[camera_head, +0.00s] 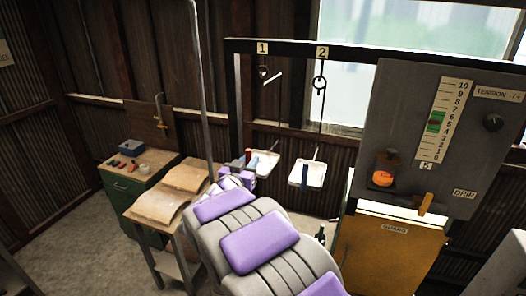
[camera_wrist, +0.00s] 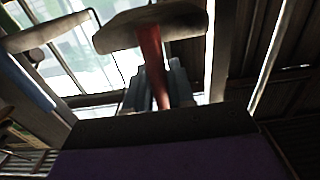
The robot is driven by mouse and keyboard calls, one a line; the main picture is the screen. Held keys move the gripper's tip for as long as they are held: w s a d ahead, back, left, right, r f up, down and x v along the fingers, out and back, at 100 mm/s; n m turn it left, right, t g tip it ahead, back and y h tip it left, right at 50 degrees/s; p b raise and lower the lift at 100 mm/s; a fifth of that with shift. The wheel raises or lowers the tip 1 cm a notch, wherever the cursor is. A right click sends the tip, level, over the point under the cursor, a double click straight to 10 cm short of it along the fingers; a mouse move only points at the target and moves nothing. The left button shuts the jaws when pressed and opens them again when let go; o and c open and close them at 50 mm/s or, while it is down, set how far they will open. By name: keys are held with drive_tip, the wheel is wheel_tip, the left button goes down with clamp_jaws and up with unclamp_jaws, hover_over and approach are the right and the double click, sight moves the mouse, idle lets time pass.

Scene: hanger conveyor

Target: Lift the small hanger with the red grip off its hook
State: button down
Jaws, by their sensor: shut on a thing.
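The small hanger with the red grip shows in the head view as a pale tray (camera_head: 265,163) with a red grip (camera_head: 248,156) at its left side, below the plate marked 1. In the wrist view its tray (camera_wrist: 150,24) is seen from beneath, and the red grip (camera_wrist: 151,58) runs down between my fingers. My gripper (camera_wrist: 158,88) is shut on the red grip. In the head view my gripper (camera_head: 241,166) is small and partly hidden by my arm. A hook (camera_head: 264,73) hangs under plate 1; I cannot tell whether the hanger still bears on it.
A grey panel (camera_head: 405,110) with a scale stands over a yellow cabinet (camera_head: 392,262) at right.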

drive_tip(key=shift+r+p+v, duration=0.2)
drive_tip(key=shift+p+v, duration=0.3)
drive_tip(key=shift+v, duration=1.6)
drive_tip(key=shift+s, duration=0.1)
drive_tip(key=s+a+f, duration=0.2)
drive_tip(key=s+f, duration=0.1)
drive_tip(key=s, duration=0.4)
drive_tip(key=shift+s+a+b, duration=0.2)
drive_tip(key=shift+a+b, duration=0.2)
idle(0.9)
